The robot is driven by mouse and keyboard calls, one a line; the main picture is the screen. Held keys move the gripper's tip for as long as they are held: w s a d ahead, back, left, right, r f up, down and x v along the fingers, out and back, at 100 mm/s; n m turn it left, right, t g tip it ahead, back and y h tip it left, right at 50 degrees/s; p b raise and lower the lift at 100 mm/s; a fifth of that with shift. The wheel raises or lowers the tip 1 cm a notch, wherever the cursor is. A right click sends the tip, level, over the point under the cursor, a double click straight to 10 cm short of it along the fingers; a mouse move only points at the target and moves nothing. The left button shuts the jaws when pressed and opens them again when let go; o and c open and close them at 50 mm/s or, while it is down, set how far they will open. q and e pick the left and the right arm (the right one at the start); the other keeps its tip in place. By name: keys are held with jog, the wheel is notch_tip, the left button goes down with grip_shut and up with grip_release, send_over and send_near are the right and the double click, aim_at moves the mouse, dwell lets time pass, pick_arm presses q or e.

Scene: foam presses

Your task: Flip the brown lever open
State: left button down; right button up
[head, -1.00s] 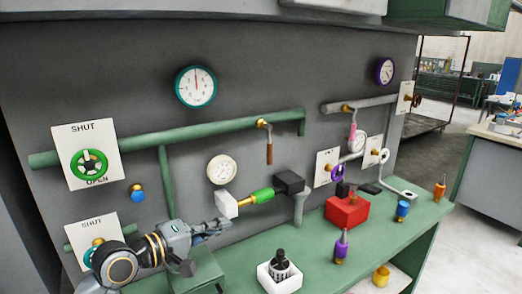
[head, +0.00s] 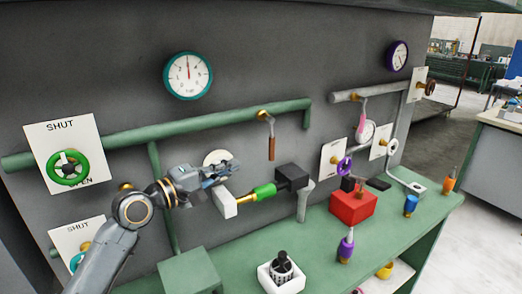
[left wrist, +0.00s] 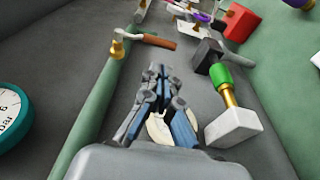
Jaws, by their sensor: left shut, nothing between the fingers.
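The brown lever (head: 271,146) hangs down from a brass fitting (head: 263,114) on the green horizontal pipe. In the left wrist view the brown lever (left wrist: 158,41) lies ahead of the fingers, beside its brass fitting (left wrist: 117,46). My left gripper (head: 232,167) is shut and empty. It is left of the lever and a little lower, in front of a white gauge, and apart from the lever. In the left wrist view its fingers (left wrist: 157,72) point toward the lever. My right gripper is not in view.
The green pipe (head: 200,128) runs along the wall. A white block (head: 225,202) with a green handle (head: 264,191) sits just below my left gripper. A teal gauge (head: 188,75) is above. A red box (head: 353,206) stands on the bench at right.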

aim_at(270, 150)
pick_arm(q)
jog(key=p+x, duration=0.3)
jog(key=x, duration=0.6)
jog(key=shift+w+d, duration=0.1)
jog(key=shift+d, duration=0.1)
jog(key=shift+w+d, duration=0.3)
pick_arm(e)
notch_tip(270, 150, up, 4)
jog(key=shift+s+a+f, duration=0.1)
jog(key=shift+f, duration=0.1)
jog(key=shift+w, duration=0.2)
pick_arm(q)
jog(key=shift+f, duration=0.1)
